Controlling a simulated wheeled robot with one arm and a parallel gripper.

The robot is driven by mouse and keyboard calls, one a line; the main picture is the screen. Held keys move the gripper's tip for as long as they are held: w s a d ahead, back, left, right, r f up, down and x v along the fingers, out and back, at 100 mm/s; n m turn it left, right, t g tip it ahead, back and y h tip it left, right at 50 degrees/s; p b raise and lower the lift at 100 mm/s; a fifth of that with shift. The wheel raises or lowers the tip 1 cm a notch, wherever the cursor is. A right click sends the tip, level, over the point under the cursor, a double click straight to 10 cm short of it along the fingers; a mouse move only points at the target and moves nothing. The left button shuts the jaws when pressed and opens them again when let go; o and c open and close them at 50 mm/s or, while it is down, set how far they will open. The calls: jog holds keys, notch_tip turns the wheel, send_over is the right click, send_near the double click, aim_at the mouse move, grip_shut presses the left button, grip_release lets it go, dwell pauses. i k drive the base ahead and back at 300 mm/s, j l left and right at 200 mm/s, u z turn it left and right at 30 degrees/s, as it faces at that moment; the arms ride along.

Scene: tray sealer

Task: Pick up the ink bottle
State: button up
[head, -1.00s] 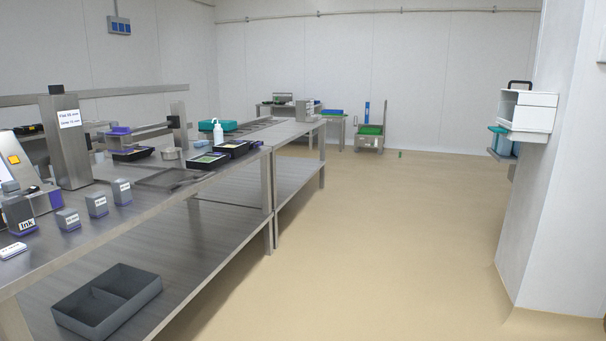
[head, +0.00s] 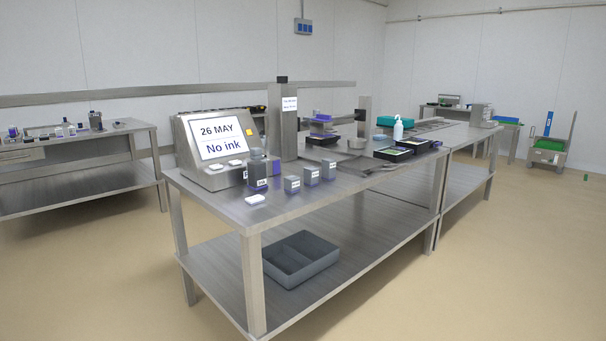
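The ink bottle (head: 257,171) stands upright on the near end of the steel table. It is a dark grey, box-like container with a smaller grey cap, a purple lower band and a small pale label that I take to read "ink". It stands just right of the screen unit (head: 221,139), which shows "26 MAY" and "No ink". My gripper is not in view.
Small labelled grey blocks (head: 311,175) stand right of the bottle; a white tag (head: 255,199) lies in front. The steel table (head: 350,188) has a lower shelf holding a grey bin (head: 270,268). Another bench (head: 80,185) stands left. The floor (head: 480,290) in front is clear.

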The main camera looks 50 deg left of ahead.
aim_at(256, 165)
jog(key=u, duration=2.1)
jog(key=i+j, duration=0.35)
